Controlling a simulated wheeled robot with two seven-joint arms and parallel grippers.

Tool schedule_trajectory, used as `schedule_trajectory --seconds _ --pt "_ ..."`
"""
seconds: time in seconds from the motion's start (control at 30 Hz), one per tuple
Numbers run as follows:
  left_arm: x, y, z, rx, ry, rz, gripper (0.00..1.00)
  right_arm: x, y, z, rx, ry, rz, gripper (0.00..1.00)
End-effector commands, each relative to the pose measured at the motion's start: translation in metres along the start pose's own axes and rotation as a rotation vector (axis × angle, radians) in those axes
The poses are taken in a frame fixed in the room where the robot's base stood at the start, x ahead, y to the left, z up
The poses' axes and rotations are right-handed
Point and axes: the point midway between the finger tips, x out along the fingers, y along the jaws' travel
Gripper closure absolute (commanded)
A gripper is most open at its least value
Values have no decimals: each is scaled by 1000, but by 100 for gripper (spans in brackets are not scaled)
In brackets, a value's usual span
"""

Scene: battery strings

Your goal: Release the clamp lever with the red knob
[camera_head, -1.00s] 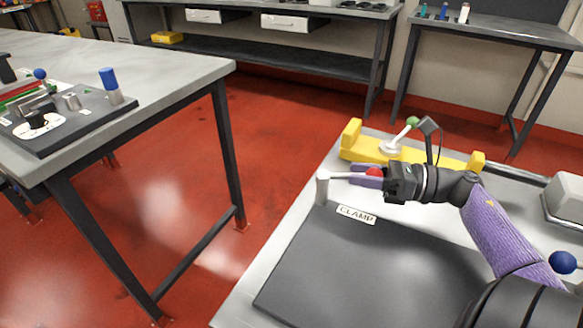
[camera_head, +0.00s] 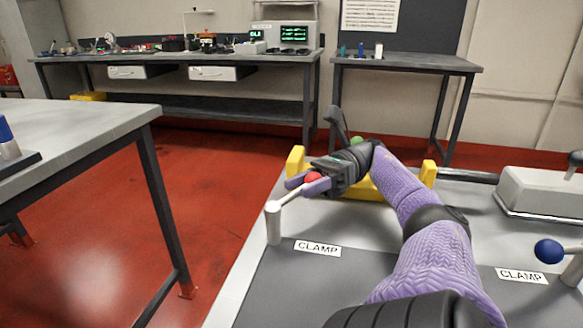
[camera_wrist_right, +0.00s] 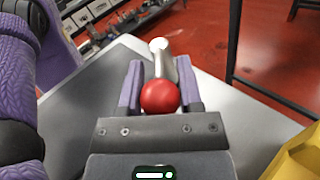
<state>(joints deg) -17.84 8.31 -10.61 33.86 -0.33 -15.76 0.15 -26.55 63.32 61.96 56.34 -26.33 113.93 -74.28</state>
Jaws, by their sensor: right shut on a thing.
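The clamp lever (camera_head: 292,194) is a pale rod on a light upright post (camera_head: 273,224) beside a CLAMP label. Its red knob (camera_head: 313,177) is at the far end of the rod, which points up and right in the head view. My right gripper (camera_head: 305,184) is shut on the red knob, with purple fingers on both sides. In the right wrist view the knob (camera_wrist_right: 160,97) sits between the fingers (camera_wrist_right: 160,84), and the rod runs away to the post. My left gripper is in neither view.
A yellow bracket (camera_head: 296,160) stands just behind my right gripper. A second lever with a blue knob (camera_head: 548,251) and a grey box (camera_head: 545,191) are at the right. A dark plate (camera_head: 290,290) covers the bench front. Open red floor lies at the left.

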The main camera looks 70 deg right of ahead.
Motion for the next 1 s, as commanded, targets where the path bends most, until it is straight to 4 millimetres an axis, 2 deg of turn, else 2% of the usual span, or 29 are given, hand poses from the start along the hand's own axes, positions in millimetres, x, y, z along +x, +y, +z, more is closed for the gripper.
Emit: schedule_trajectory --seconds 0.5,0.53,0.67,0.7,0.93,1.0 --pt "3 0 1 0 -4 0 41 -3 1 -2 7 6 8 100" --pt "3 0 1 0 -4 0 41 -3 1 -2 7 6 8 50" --pt "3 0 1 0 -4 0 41 -3 1 -2 6 5 8 23" --pt "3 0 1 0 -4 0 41 -3 1 -2 5 5 8 19" --pt "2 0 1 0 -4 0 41 -3 1 -1 3 4 8 19" --pt "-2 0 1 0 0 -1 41 -3 3 6 0 2 9 19"
